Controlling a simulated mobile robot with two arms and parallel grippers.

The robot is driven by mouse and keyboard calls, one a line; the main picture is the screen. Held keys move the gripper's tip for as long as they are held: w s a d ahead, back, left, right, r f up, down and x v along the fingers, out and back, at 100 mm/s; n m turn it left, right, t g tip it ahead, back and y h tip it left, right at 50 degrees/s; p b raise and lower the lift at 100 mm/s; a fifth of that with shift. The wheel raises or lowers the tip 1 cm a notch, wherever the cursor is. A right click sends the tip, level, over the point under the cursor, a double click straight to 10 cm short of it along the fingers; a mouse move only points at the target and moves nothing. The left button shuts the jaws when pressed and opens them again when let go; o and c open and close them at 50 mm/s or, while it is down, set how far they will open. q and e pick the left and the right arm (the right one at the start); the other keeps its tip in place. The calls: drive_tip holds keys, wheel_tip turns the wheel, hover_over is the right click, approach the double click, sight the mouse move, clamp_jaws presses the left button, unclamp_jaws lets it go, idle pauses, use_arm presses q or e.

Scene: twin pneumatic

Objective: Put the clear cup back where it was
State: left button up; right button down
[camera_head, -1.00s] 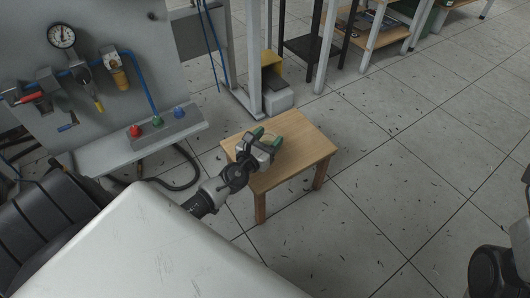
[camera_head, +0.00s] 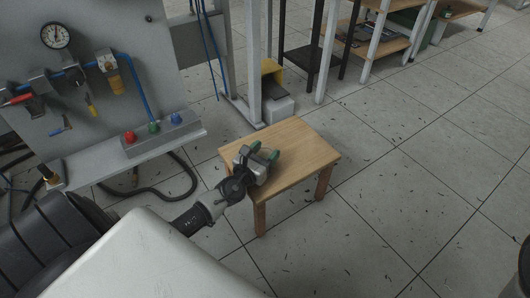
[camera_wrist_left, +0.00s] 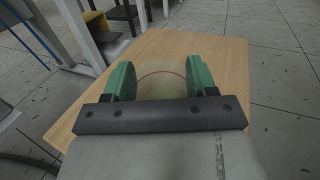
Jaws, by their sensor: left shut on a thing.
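The clear cup (camera_wrist_left: 162,84) is a pale, see-through round shape with a thin reddish-brown rim line in the left wrist view. It sits between the two green finger pads of my left gripper (camera_wrist_left: 160,80), which is shut on it. In the head view my left gripper (camera_head: 266,153) is over the near left part of the small wooden table (camera_head: 307,153). The cup is hard to make out there. I cannot tell whether its base touches the tabletop. My right gripper is out of view.
The tabletop's right and far parts are bare. A grey panel (camera_head: 100,25) with a gauge (camera_head: 55,36) and a ledge with red, green and blue knobs (camera_head: 153,127) stands at the left. A dark hose (camera_head: 150,192) lies below. Shelves stand at the back.

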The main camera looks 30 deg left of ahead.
use_arm(q)
drive_tip(key=o, duration=1.1)
drive_tip(key=shift+f, duration=0.1)
drive_tip(key=shift+c, duration=0.2)
